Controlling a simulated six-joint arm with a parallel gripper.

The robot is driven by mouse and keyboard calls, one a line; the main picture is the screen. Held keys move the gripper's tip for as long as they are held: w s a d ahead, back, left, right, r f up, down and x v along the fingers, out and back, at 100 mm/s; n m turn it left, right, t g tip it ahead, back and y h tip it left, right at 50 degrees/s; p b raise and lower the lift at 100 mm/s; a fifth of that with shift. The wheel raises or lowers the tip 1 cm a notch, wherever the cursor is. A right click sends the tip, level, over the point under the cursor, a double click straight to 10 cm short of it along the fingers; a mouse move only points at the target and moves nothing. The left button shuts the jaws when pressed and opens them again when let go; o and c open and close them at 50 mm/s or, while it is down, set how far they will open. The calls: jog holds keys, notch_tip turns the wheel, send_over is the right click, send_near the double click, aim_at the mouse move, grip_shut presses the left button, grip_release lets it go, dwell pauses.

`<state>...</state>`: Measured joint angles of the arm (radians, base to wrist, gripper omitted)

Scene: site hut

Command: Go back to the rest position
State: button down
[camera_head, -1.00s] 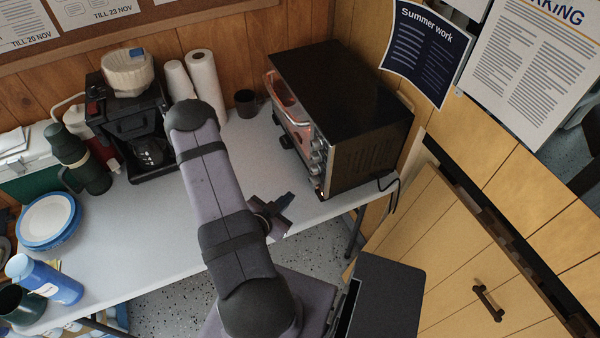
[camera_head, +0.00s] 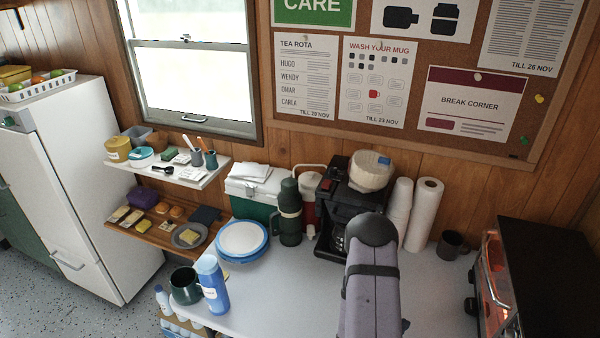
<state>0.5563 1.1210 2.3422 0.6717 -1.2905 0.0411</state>
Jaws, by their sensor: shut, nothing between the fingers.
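My arm (camera_head: 370,285) rises from the bottom edge in front of the white table (camera_head: 285,300), with its dark rounded elbow in front of the coffee maker. My gripper is not in view; only a small dark edge shows beside the arm at the bottom of the picture. No object is seen held.
The table carries a toaster oven (camera_head: 545,265), coffee maker (camera_head: 335,225), paper roll (camera_head: 424,215), dark mug (camera_head: 452,244), green flask (camera_head: 289,212), plates (camera_head: 241,240) and blue bottle (camera_head: 212,284). Shelves (camera_head: 165,237) and a fridge (camera_head: 80,180) stand left. The table's middle is bare.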

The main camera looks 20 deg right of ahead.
jog(key=w+a+y, duration=0.1)
jog(key=w+a, duration=0.1)
jog(key=w, duration=0.1)
jog(key=w+a+n+t+y, duration=0.1)
jog(key=w+a+y, duration=0.1)
jog(key=w+a, duration=0.1)
jog(key=w+a+r+n+t+y, duration=0.1)
jog(key=w+a, duration=0.2)
jog(key=shift+b, duration=0.3)
jog(key=a+r+n+g+y+b, duration=0.1)
jog(key=a+r+n+y, duration=0.3)
jog(key=a, duration=0.6)
jog(key=a+r+n+g+y, duration=0.1)
jog(key=a+r+n+y, duration=0.25)
jog(key=a, duration=0.75)
jog(key=s+a+r+n+g, duration=0.3)
jog(key=s+r, duration=0.3)
jog(key=s, duration=0.5)
jog(key=shift+a+b, duration=0.35)
jog(key=shift+b, duration=0.05)
